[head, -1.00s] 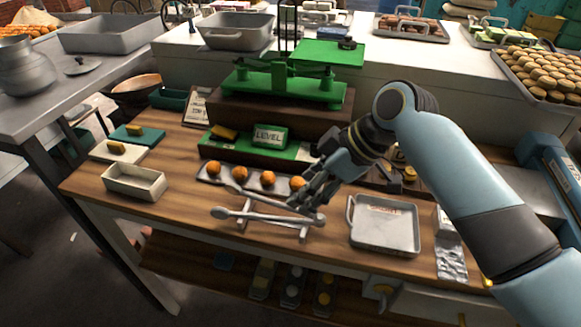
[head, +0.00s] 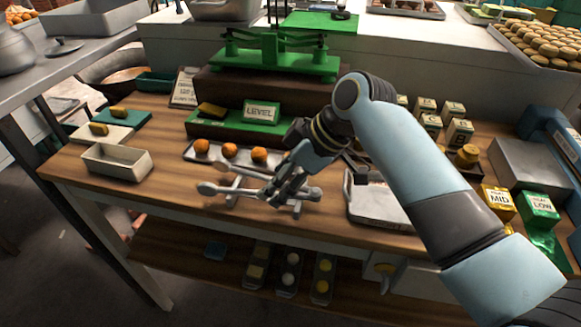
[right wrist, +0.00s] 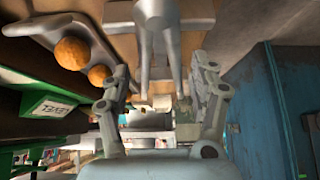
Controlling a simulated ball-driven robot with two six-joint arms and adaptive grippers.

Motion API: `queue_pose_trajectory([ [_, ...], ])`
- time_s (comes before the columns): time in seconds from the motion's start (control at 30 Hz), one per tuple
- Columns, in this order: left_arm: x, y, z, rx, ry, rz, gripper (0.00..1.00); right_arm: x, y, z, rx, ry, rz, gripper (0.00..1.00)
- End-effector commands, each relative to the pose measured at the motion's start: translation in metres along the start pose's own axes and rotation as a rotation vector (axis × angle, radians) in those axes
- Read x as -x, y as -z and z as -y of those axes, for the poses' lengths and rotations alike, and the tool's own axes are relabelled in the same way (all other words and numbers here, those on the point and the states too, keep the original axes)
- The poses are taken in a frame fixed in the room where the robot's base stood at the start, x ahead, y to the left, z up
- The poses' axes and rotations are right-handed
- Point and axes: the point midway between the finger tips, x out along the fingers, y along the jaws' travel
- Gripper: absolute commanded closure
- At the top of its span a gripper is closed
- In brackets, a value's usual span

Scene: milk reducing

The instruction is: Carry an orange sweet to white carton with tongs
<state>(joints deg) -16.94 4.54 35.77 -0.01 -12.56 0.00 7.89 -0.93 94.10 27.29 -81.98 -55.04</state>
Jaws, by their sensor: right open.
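The orange sweets (head: 230,150) sit in a row on a grey tray (head: 190,155); two show in the right wrist view (right wrist: 72,53). The metal tongs (head: 232,190) rest on a small stand in front of that tray. My right gripper (head: 275,196) is open over the tongs' right part. In the right wrist view the tongs' arms (right wrist: 160,45) extend between its spread fingers (right wrist: 162,100); contact cannot be told. My left gripper is out of view.
A green scale (head: 285,60) and a LEVEL sign (head: 261,111) stand behind the sweets. A metal pan (head: 375,205) lies to the right, partly behind my arm. Boxes marked MID (head: 497,202) and LOW (head: 540,206) stand farther right.

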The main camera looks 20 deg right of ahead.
Motion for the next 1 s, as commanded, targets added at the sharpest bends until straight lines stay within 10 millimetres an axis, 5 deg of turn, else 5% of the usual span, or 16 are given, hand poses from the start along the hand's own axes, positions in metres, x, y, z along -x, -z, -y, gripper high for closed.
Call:
queue_pose_trajectory([
  [0.5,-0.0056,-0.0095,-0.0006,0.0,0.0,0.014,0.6,-0.0134,0.0,0.0001,0.0,0.001,0.001,0.39],
  [0.8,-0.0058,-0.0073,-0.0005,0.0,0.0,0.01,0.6,-0.0134,-0.0002,0.0001,0.0,0.001,0.001,0.72],
  [1.0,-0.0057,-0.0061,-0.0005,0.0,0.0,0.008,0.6,-0.0133,0.0,0.0,0.0,0.0,0.0,0.72],
])
